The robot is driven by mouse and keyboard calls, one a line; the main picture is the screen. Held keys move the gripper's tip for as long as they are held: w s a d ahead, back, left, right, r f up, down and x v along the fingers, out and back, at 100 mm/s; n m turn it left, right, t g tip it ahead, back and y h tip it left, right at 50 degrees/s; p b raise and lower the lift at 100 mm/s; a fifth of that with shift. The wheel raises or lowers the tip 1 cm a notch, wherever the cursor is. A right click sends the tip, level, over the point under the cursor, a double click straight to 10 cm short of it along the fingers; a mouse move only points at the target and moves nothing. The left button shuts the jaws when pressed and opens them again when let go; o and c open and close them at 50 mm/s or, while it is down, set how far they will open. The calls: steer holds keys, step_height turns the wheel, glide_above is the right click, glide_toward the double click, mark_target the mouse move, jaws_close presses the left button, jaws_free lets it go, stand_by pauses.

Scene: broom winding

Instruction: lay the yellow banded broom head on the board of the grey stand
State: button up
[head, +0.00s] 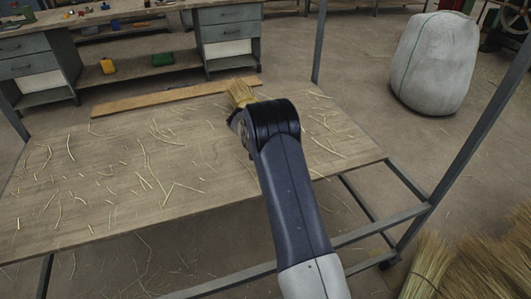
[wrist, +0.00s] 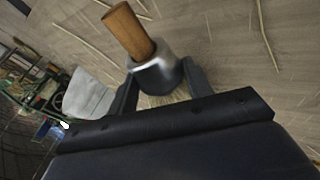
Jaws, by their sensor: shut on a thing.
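My gripper (wrist: 158,84) is shut on a broom head (wrist: 131,32) in the wrist view. Its brown wooden stub points up and to the left, and its silver-grey collar sits between the two fingers. In the head view its straw bristles (head: 240,92) show just beyond my wrist, and my arm hides most of the rest. I cannot make out a yellow band. The broom head is over the far part of the wooden board (head: 100,190) of the grey stand (head: 412,212). I cannot tell how high it is above the board.
Loose straws lie scattered over the board. A light wooden strip (head: 150,101) runs along its far edge. Grey posts rise at the stand's corners. A pale sack (head: 433,65) stands behind on the right, straw bundles (head: 430,268) at the lower right, and a workbench (head: 228,32) behind.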

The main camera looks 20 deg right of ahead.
step_height(320, 180, down, 3)
steer(key=shift+f, duration=0.15)
steer(key=o, duration=1.2)
steer(key=v, duration=1.2)
